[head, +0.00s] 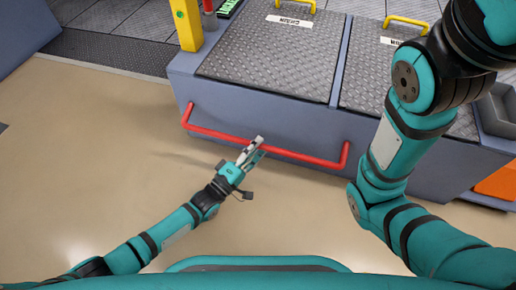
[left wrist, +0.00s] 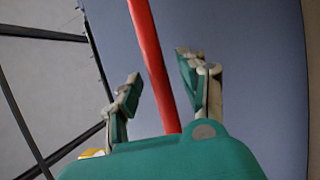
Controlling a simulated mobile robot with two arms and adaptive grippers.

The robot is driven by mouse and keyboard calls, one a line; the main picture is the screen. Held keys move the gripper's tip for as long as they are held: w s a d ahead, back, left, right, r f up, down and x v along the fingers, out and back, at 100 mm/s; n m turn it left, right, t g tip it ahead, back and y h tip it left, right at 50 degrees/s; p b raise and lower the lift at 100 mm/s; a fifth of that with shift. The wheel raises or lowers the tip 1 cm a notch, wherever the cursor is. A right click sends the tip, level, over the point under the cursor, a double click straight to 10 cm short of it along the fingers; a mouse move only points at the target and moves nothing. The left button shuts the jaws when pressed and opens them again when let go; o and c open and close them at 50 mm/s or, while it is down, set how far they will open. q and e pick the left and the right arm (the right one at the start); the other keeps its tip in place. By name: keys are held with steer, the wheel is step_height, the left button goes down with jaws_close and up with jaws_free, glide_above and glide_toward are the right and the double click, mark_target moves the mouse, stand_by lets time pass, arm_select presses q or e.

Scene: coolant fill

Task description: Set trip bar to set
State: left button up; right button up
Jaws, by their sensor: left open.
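The red trip bar (head: 300,157) runs along the front of the grey-blue machine housing, with bent ends meeting the housing. My left gripper (head: 256,146) is at the middle of the bar in the head view. In the left wrist view the red bar (left wrist: 152,55) passes between the two open fingers of the left gripper (left wrist: 160,85). A gap shows on each side of the bar, so the fingers are not closed on it. My right arm crosses the right side of the head view; its gripper is out of view.
The housing (head: 240,115) carries two tread-plate lids (head: 275,60) with yellow handles (head: 405,24). A yellow post (head: 187,25) stands at its back left. A grey bin (head: 496,112) and an orange object (head: 497,183) are at the right. Floor before the bar is clear.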

arm_select(q)
steer(key=shift+w+d+r, duration=0.1)
steer(key=shift+w+d, duration=0.15)
steer(key=shift+w, duration=0.1)
steer(key=shift+c, duration=0.3)
jaws_close()
